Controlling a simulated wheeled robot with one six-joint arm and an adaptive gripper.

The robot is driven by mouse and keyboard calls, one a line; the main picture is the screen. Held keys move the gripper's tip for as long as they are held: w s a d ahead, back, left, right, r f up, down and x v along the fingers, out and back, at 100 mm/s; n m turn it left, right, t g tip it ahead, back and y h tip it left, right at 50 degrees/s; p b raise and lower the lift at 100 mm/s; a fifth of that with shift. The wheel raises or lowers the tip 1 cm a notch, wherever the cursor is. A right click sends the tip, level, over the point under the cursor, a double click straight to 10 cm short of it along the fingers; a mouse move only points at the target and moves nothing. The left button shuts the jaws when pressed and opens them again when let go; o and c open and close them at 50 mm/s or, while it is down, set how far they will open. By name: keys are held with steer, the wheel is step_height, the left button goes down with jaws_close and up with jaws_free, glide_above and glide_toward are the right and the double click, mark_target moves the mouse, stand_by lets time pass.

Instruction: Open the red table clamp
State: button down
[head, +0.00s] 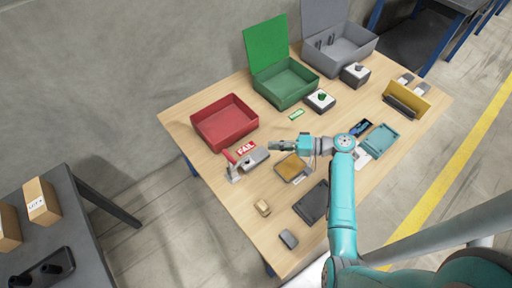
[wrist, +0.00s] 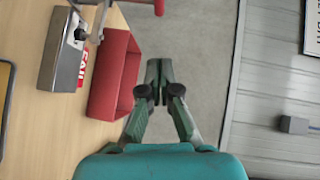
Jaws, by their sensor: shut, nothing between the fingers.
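The red table clamp (head: 230,158) stands near the left edge of the wooden table, beside a grey block. Its red handle tip rises above its grey metal base in the head view. In the wrist view only part of it shows at the top edge, with a red end (wrist: 159,6). My gripper (head: 271,147) is shut and empty, to the right of the clamp and apart from it. In the wrist view its fingers (wrist: 159,70) point past the red bin towards the floor and wall. The clamp's exact jaw position is too small to tell.
The grey block (head: 255,159) lies close to the clamp, with a red FAIL label (head: 246,149) behind it. A red bin (head: 225,136) stands behind. A tan-topped tray (head: 291,168) lies below my gripper. A green open box (head: 285,100) is farther back.

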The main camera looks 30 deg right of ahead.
mark_target(232, 158)
steer(key=s+a+x, duration=0.1)
steer(key=s+x, duration=0.1)
steer(key=x, duration=1)
steer(key=shift+a+f, duration=0.3)
steer(key=shift+a, duration=0.1)
steer(key=shift+s, duration=0.1)
steer(key=shift+s+a+r+n+g+h, duration=0.1)
steer(key=shift+a+r+n+g+h, duration=0.1)
steer(key=shift+a+n+h, duration=0.45)
steer(key=shift+s+a+r+n+g+h, duration=0.1)
steer(key=shift+a+r+n+g+h, duration=0.2)
steer(key=shift+a+h, duration=0.55)
steer(key=a+f+n+h, duration=0.3)
steer(key=a+h, duration=0.2)
steer(key=a, duration=0.2)
steer(key=shift+s+a+g, duration=0.2)
steer(key=shift+s+g, duration=0.1)
steer(key=shift+s, duration=0.05)
